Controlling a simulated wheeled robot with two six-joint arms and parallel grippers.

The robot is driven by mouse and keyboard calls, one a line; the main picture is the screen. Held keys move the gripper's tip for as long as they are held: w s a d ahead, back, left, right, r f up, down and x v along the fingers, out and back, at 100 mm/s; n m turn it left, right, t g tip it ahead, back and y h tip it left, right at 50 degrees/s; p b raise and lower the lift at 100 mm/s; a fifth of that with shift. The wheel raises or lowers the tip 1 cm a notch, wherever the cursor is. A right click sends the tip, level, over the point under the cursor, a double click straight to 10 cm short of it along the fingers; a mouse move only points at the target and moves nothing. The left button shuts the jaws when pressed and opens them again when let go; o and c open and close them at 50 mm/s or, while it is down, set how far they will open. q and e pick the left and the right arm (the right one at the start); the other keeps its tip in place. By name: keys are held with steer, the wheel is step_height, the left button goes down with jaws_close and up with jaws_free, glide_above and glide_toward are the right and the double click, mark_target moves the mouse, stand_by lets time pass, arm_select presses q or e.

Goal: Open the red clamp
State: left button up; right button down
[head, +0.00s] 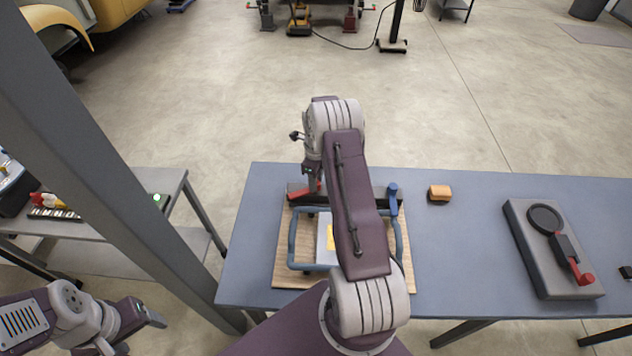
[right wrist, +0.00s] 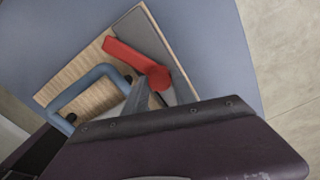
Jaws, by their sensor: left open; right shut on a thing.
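The red clamp's lever (head: 299,194) sits on a dark bar at the back left of a wooden board (head: 283,272). In the right wrist view the red lever (right wrist: 130,55) lies slanted, with a round end at lower right. My right gripper (head: 314,184) reaches down at the lever's right end and is shut on it; the exact contact is partly hidden by the gripper. A blue clamp lever (head: 393,197) stands up at the bar's right end. My left gripper (head: 150,315) is open and empty at lower left, off the table.
A blue frame (head: 292,250) and a pale plate with a yellow label lie on the board, partly hidden by my right arm. A post and side shelf stand left.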

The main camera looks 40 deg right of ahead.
steer(key=m, duration=0.4)
steer(key=shift+w+d+r+m+b, duration=0.1)
steer(key=shift+w+r+m+b, duration=0.2)
steer(key=shift+m, duration=0.1)
stand_by(0.5)
steer(key=c, duration=1.3)
jaws_free()
steer(key=shift+o, duration=1.4)
steer(key=shift+s+f, duration=0.1)
steer(key=shift+s, duration=0.05)
step_height(320, 180, up, 9)
steer(key=b, duration=0.1)
steer(key=shift+b, duration=0.4)
